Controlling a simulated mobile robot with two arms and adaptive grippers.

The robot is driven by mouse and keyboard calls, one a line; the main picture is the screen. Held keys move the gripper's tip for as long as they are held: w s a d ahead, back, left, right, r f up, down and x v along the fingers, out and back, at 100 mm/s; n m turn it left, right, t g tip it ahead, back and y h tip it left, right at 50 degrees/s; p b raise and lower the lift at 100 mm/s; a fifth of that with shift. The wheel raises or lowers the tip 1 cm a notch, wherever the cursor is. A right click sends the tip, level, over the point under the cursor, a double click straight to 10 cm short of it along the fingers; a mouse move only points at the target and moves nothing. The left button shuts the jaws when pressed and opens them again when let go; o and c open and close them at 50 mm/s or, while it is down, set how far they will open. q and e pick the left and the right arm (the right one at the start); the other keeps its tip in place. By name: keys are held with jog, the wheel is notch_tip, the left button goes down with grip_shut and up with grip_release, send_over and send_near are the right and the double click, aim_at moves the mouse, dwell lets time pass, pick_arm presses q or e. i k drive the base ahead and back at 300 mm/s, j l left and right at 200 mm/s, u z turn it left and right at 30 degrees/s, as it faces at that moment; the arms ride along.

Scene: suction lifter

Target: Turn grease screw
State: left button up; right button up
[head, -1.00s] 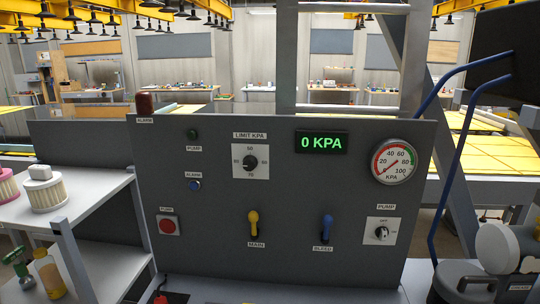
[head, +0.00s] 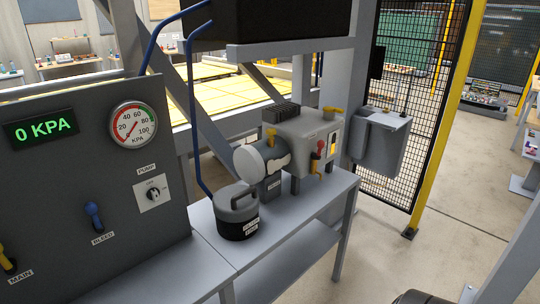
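A grey pump unit (head: 305,135) stands on the grey side bench (head: 290,215) in the middle of the head view. It has a yellow cap (head: 333,110) on top, a yellow fitting (head: 271,133) at its left end and a red-handled valve (head: 319,149) on its front. I cannot tell which part, if any, is the grease screw. A round light-grey motor end (head: 250,162) faces left. A dark canister with a grey lid (head: 236,212) stands in front of it, with a blue hose (head: 190,110) leading up. Neither of my grippers is in view.
A grey box (head: 380,140) and mesh fence (head: 405,100) are behind right. Open floor (head: 390,260) lies at front right.

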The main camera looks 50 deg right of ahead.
aim_at(271, 132)
jog(key=z, duration=1.45)
